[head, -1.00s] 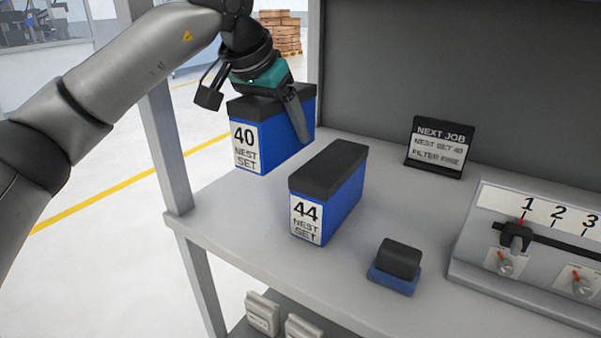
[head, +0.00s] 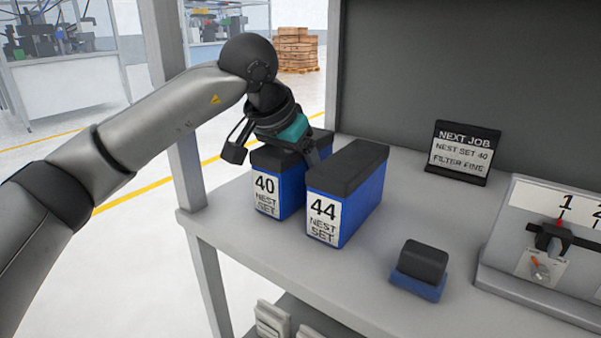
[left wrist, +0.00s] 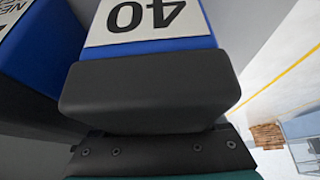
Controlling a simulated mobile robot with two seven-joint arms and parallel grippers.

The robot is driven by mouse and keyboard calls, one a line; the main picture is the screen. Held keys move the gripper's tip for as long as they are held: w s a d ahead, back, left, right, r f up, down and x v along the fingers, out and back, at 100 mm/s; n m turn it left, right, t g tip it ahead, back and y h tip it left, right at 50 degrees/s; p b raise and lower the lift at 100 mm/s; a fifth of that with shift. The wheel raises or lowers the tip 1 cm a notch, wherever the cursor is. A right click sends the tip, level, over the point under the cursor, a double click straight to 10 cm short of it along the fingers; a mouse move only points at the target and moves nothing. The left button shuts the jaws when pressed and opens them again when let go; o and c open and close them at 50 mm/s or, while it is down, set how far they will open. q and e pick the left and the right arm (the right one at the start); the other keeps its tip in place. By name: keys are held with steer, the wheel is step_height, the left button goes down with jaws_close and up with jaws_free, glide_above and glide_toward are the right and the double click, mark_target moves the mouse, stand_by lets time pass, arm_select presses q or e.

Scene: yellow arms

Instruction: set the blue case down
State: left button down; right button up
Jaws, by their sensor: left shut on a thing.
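The blue case 40 (head: 278,191) has a black lid and a white "40 NEST SET" label. My left gripper (head: 298,146) is shut on its lid end from above, and the case hangs upright or stands at the left of the grey bench top (head: 385,212). I cannot tell whether its base touches the bench. In the left wrist view the black lid and the label of case 40 (left wrist: 150,90) fill the middle, right at the gripper. A second blue case, 44 (head: 345,196), stands close on its right. My right gripper is not in view.
A small black and blue block (head: 421,267) lies on the bench at front right. A "NEXT JOB" sign (head: 460,152) stands at the back, and a numbered switch panel (head: 545,238) is at the right. A grey post (head: 186,150) rises at the bench's left.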

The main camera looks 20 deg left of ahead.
mark_target(277, 149)
arm_select(q)
steer(key=shift+f, duration=0.1)
jaws_free()
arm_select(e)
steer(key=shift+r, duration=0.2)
arm_select(q)
steer(key=p+v, duration=0.3)
steer(key=v, duration=0.8)
steer(key=shift+p, duration=0.35)
steer(key=shift+s+a+r, duration=0.1)
steer(key=shift+s+r, duration=0.2)
steer(key=shift+r, duration=0.25)
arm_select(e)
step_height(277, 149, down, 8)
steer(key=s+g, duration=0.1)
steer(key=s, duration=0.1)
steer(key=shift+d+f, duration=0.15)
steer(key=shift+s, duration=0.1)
